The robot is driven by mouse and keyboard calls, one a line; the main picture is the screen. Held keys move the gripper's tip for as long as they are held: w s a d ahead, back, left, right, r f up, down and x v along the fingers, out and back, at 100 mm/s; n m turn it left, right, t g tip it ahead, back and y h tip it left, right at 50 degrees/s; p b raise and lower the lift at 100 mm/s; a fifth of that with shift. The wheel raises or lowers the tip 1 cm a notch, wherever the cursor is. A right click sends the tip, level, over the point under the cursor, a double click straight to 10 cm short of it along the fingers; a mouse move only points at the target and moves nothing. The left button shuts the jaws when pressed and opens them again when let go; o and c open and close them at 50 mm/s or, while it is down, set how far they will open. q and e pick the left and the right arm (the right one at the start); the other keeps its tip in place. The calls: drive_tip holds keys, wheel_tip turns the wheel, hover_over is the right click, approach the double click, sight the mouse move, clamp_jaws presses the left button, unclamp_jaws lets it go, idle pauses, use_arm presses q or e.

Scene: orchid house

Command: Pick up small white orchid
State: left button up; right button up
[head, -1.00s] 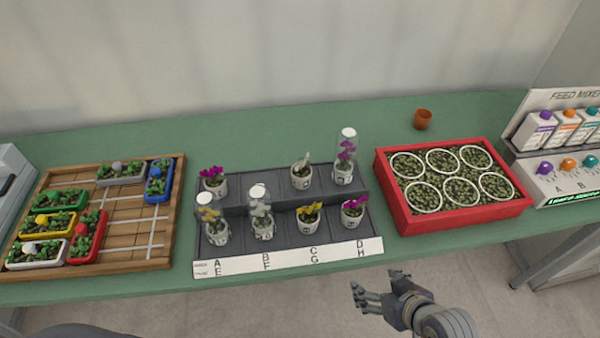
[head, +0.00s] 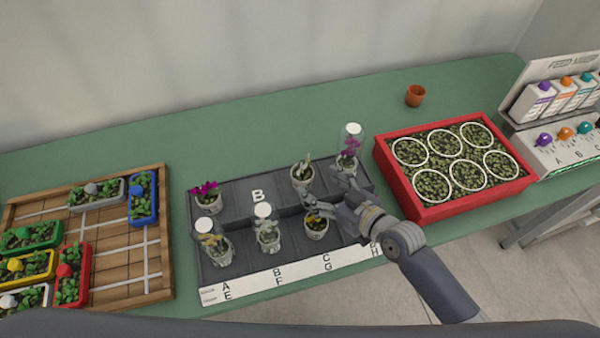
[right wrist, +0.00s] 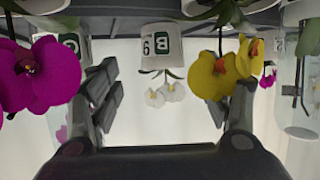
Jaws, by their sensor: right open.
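The small white orchid stands in a white pot (head: 302,174) in the back row of the dark stepped tray (head: 228,196). In the right wrist view, which looks upside down, its white flowers (right wrist: 166,95) and labelled pot (right wrist: 157,47) show beyond and between my fingers. My right gripper (head: 326,190) is open and empty, in front of that pot and above the front row. It also frames the right wrist view (right wrist: 165,112). The gripper hides a magenta orchid (right wrist: 40,72) in the head view. My left gripper is out of view.
A yellow orchid (head: 316,224) stands close by in front. Clear covers with white caps stand over the purple orchid (head: 349,150) and two front-left pots (head: 219,250) (head: 267,238). A red planter (head: 405,200) lies right. Slot B is empty.

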sight(302, 174)
drive_tip(key=shift+w+a+f, duration=0.15)
drive_tip(key=shift+w+a, duration=0.2)
drive_tip(key=shift+w, duration=0.15)
drive_tip(key=shift+w+a+f, duration=0.1)
drive_tip(key=shift+w+a, duration=0.1)
drive_tip(key=shift+w, duration=0.05)
drive_tip(key=shift+w+a+f, duration=0.15)
drive_tip(key=shift+w+a, duration=0.15)
drive_tip(key=shift+a, duration=0.05)
drive_tip(key=p+x, duration=0.1)
drive_tip(key=x, duration=0.3)
drive_tip(key=shift+a+p, duration=0.1)
drive_tip(key=shift+p, duration=0.2)
drive_tip(key=shift+w+a, duration=0.2)
drive_tip(key=shift+w, duration=0.05)
drive_tip(key=shift+c, duration=1.3)
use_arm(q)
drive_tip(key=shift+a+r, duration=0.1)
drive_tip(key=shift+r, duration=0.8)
use_arm(e)
drive_tip(key=c, duration=1.1)
